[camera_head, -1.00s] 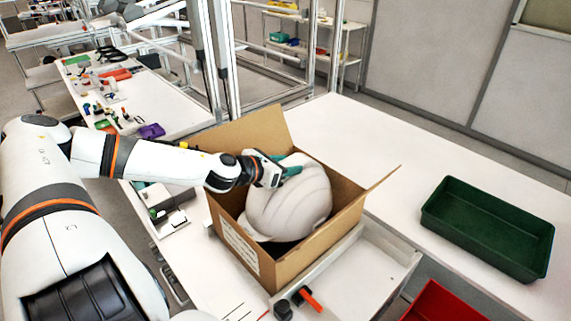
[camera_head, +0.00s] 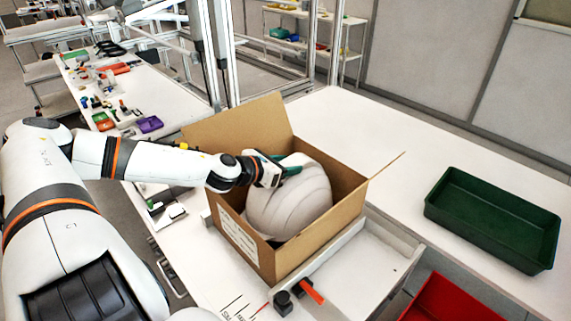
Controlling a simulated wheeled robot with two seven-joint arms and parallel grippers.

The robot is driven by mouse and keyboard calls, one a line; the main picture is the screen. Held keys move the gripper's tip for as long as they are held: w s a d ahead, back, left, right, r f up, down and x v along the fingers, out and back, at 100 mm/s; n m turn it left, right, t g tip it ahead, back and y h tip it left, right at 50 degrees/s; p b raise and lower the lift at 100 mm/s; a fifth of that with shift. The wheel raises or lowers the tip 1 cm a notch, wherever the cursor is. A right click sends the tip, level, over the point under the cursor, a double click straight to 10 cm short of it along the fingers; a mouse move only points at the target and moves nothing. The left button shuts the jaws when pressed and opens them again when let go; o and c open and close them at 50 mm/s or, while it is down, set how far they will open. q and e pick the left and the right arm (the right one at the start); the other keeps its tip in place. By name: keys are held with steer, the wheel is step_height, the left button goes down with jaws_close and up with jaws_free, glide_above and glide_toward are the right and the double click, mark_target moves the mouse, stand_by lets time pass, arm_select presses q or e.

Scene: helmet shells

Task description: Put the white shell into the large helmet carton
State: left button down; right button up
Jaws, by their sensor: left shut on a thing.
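The white shell (camera_head: 290,203) is a ridged white helmet shell inside the open brown large helmet carton (camera_head: 297,257). The carton's flaps stand open, one at the back left and one at the right. Whether the shell touches the carton floor cannot be seen. My right gripper is not in view.
A dark green tray (camera_head: 434,207) stands on the white table at the right. A red bin (camera_head: 455,300) shows at the lower right. An orange-handled clamp (camera_head: 311,291) is in front of the carton. The table behind the carton is clear.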

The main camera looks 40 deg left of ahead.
arm_select(q)
steer(key=shift+f+b, duration=2.05)
steer(key=shift+f, duration=0.65)
steer(key=c, duration=0.9)
jaws_free()
steer(key=shift+r, duration=0.1)
steer(key=shift+c, duration=0.2)
steer(key=o, duration=0.3)
